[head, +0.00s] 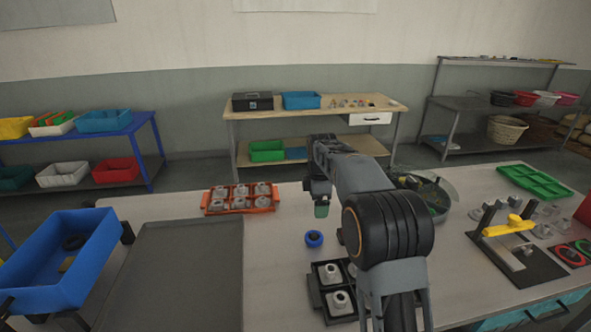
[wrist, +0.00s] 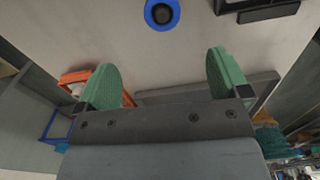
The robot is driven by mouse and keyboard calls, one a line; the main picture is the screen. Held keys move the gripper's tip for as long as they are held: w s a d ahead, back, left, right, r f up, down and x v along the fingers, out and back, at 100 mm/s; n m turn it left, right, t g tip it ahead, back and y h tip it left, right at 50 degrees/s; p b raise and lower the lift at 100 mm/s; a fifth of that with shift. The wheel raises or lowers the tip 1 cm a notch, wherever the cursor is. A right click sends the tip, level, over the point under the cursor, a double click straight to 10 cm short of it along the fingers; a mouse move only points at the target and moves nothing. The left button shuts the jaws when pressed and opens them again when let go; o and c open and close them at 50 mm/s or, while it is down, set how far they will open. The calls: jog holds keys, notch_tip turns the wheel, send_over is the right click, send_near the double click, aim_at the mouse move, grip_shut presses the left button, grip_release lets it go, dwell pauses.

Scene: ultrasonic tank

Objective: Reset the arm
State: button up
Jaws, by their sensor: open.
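My gripper (wrist: 166,80) is open and empty in the wrist view, its two green fingertips wide apart. In the head view my gripper (head: 321,209) hangs above the grey table (head: 180,205), between the orange tray and my arm. A blue ring-shaped part (head: 314,239) with a dark centre lies on the table just in front of it. The blue part also shows at the top of the wrist view (wrist: 162,12), beyond the fingertips and apart from them.
An orange tray (head: 277,197) of grey parts is left of my gripper. A black tray (head: 314,291) with pale parts is in front. A round tank (head: 447,187) stands behind my arm. A blue bin (head: 85,272), toggle clamp (head: 509,228) and green tray (head: 535,181) stand at the sides.

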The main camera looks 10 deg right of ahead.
jog(key=s+m+t, duration=0.4)
jog(key=s+m, duration=1.3)
jog(key=s, duration=1)
jog(key=shift+s+a, duration=0.3)
jog(key=shift+s, duration=0.1)
jog(key=shift+r, duration=0.1)
